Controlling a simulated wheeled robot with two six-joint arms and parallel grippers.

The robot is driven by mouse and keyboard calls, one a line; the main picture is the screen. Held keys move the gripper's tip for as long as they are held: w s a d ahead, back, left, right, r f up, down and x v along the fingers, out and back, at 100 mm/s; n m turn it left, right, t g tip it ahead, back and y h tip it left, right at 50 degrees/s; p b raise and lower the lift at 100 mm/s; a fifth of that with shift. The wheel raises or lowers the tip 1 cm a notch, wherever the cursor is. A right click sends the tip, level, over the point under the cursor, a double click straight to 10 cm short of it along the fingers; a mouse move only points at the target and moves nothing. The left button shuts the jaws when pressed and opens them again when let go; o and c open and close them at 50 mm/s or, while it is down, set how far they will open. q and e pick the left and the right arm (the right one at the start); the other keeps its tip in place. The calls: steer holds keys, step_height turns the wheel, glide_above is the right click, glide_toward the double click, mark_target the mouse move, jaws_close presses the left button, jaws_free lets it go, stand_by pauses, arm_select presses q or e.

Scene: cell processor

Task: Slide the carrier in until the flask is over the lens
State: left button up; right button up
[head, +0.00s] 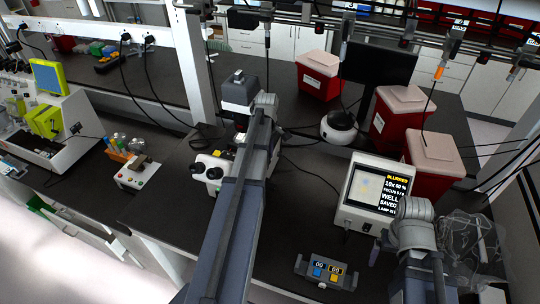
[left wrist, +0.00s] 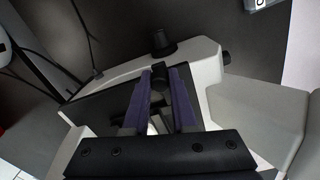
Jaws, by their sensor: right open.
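The microscope (head: 211,170) stands on the dark bench, its eyepieces to the left of my left arm. Its white body (left wrist: 204,62) and dark stage (left wrist: 98,107) fill much of the left wrist view. My left gripper (left wrist: 164,72) is over the stage, its two purple fingers apart with a dark piece between their tips. I cannot tell whether they touch it. A small pale part shows farther back between the fingers. I cannot make out the flask, the carrier or the lens. In the head view my left arm hides this gripper. My right gripper (head: 378,250) is open near the monitor.
The monitor (head: 371,190) reads "BLURRED", 10x and 60 %. Red bins (head: 402,118) stand at the right. A rack of bottles (head: 122,150) and a button box (head: 137,175) stand left of the microscope.

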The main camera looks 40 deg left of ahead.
arm_select(q)
steer(key=o, duration=0.5)
steer(key=shift+c, duration=0.2)
steer(key=shift+r, duration=0.1)
step_height(320, 180, up, 8)
steer(key=p, duration=0.8)
steer(key=shift+d+f, duration=0.1)
steer(key=shift+f, duration=0.2)
